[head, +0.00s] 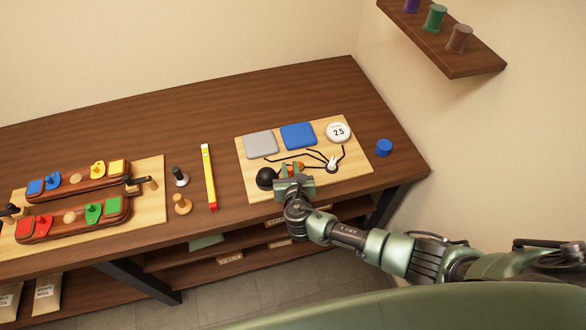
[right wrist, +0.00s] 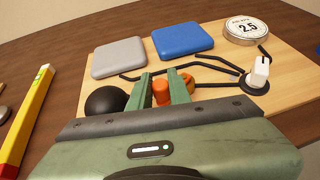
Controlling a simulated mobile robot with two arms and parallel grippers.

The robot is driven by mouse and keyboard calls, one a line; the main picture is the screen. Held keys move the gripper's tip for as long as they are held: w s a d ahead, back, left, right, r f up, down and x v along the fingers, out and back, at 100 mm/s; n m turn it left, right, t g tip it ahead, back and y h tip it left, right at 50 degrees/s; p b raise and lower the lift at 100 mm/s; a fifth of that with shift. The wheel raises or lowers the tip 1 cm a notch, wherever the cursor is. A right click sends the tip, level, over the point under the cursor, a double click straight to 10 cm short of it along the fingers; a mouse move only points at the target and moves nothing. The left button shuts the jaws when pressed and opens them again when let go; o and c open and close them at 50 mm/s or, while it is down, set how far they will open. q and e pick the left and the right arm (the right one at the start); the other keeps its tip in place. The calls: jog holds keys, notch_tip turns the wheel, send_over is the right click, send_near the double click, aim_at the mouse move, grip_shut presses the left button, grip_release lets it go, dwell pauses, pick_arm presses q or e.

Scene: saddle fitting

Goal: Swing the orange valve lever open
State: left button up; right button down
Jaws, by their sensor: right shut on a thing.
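The orange valve lever (head: 290,170) is on the light wooden board (head: 355,176), mostly hidden by my right gripper in the head view. My right gripper (right wrist: 161,84) is at the board's front, with its two green fingers on either side of an orange upright part of the lever (right wrist: 161,93). It is shut on that part. More orange shows just right of the right finger. The lever's base and exact angle are hidden behind the gripper. My left gripper is not in view.
A black ball (right wrist: 106,101) sits close left of the fingers. Grey (head: 261,144) and blue (head: 298,136) pads and a round "2.5" dial (head: 338,132) lie behind. A white switch (right wrist: 259,72) with black tubing stands right. A yellow level (head: 208,176) lies left of the board.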

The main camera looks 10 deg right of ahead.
jog(key=shift+w+a+m+h, duration=0.15)
jog(key=shift+w+m+h, duration=0.05)
jog(key=shift+m+h, duration=0.45)
jog(key=shift+w+r, duration=0.1)
jog(key=c, duration=1.3)
grip_release()
jog(key=shift+b+v, duration=0.45)
jog(key=shift+v, duration=3.45)
jog(key=shift+a, duration=0.15)
